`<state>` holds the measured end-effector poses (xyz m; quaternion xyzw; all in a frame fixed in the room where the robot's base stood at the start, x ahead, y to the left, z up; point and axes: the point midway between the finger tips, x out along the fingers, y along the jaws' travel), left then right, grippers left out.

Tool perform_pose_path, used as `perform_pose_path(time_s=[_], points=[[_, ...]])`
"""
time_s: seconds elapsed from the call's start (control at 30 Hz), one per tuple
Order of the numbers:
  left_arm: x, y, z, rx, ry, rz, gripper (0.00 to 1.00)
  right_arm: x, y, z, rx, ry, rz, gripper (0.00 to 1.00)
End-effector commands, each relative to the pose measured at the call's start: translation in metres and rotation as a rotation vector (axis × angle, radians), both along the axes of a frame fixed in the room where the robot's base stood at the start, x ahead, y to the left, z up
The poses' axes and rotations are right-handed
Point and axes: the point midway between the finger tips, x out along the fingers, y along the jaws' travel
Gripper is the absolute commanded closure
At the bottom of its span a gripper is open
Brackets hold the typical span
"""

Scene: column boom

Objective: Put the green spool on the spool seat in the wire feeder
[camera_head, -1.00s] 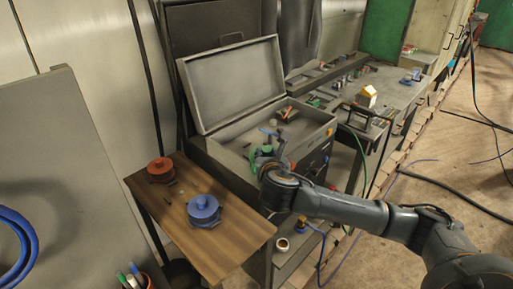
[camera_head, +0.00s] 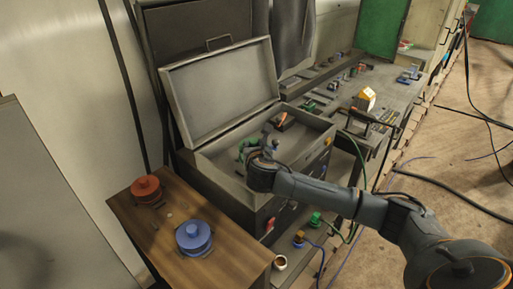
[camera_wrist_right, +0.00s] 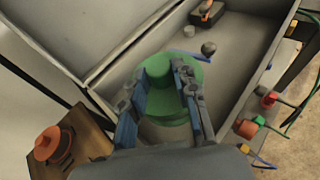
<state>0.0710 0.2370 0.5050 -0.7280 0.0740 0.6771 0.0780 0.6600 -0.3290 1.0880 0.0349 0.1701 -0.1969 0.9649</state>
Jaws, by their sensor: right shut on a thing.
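The green spool (camera_wrist_right: 158,70) is between the blue-padded fingers of my right gripper (camera_wrist_right: 160,92), which is shut on it. In the head view, the green spool (camera_head: 245,150) shows only in part, behind my right gripper (camera_head: 256,152). Both are over the inside of the open grey box (camera_head: 213,170), which appears to be the wire feeder. I cannot make out the spool seat or tell whether the spool touches the box floor. My left gripper is not in view.
A red spool (camera_head: 146,188) and a blue spool (camera_head: 194,235) stand on the brown side table (camera_head: 235,262). The box's raised lid (camera_head: 222,85) stands behind the opening. A round grey knob (camera_wrist_right: 208,48) and a dark tool (camera_wrist_right: 207,14) are in the box. A cluttered bench (camera_head: 395,92) is at right.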

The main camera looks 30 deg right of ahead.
Motion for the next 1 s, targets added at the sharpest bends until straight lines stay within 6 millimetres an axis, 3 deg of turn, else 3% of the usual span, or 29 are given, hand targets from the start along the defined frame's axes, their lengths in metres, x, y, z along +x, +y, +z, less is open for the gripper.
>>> perform_pose_path(time_s=[0.1, 0.43, 0.77, 1.0], points=[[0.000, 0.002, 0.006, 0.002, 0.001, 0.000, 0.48, 0.022, -0.008, -0.003, -0.002, -0.008, -0.004, 1.00], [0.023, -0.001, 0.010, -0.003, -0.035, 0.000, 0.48, 0.057, -0.019, -0.050, -0.002, -0.007, 0.000, 1.00], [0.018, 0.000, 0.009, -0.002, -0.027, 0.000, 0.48, 0.070, -0.023, -0.066, -0.002, -0.007, 0.000, 1.00], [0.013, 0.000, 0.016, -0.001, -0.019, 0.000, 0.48, 0.069, -0.022, -0.092, -0.002, -0.007, 0.001, 1.00]])
